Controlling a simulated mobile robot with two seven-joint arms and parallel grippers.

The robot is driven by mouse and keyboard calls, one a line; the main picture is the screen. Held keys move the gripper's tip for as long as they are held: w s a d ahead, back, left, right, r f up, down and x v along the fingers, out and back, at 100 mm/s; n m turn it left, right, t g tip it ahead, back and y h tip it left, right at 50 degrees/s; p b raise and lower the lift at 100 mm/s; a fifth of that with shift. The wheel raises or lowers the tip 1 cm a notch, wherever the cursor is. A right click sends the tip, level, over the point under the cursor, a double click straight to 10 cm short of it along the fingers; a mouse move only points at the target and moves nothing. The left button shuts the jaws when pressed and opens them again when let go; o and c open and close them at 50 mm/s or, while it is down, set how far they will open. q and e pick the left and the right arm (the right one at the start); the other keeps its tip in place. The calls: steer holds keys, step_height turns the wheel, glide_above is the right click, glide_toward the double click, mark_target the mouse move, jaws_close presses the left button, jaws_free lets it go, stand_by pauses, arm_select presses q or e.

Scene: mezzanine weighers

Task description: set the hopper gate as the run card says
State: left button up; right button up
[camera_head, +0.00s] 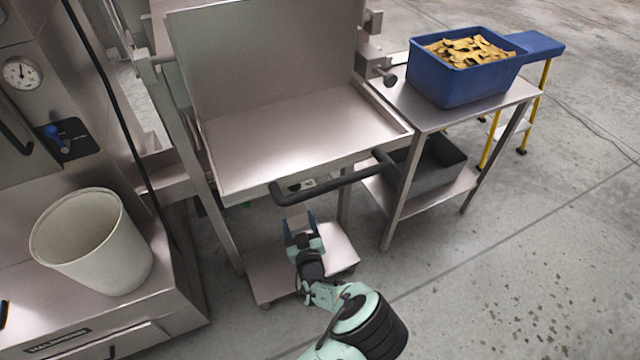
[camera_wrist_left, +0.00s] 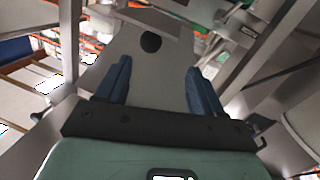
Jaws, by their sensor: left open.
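A steel hopper-like tray (camera_head: 290,135) with a tall back panel stands in the middle of the head view. A dark bar handle (camera_head: 335,180) runs along its front edge. I cannot tell which part is the gate or its setting, and I see no readable run card. My left gripper (camera_head: 299,222) is open and empty, below the bar's left end and apart from it. In the left wrist view the blue fingers (camera_wrist_left: 158,68) are spread. Beyond them is a grey plate (camera_wrist_left: 140,70) with a dark round spot (camera_wrist_left: 150,42), a knob or a hole. My right gripper does not show.
A blue crate (camera_head: 460,88) of yellowish pieces stands on a steel side table (camera_head: 425,115), with a grey bin (camera_head: 432,165) below. At left are a white bucket (camera_head: 90,240), a dial gauge (camera_head: 22,72) and a blue lever (camera_head: 58,138). Floor at lower right is clear.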

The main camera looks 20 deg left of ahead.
mark_target(295, 190)
arm_select(q)
steer(key=shift+t, duration=0.3)
steer(key=b+x, duration=0.1)
steer(key=x, duration=0.3)
steer(key=b+x, duration=0.1)
steer(key=x, duration=0.3)
steer(key=d+r+b+x, duration=0.1)
steer(key=x, duration=0.3)
steer(key=shift+w+a, duration=0.25)
steer(key=shift+w, duration=0.3)
steer(key=shift+w+a, duration=0.3)
steer(key=shift+w, duration=0.1)
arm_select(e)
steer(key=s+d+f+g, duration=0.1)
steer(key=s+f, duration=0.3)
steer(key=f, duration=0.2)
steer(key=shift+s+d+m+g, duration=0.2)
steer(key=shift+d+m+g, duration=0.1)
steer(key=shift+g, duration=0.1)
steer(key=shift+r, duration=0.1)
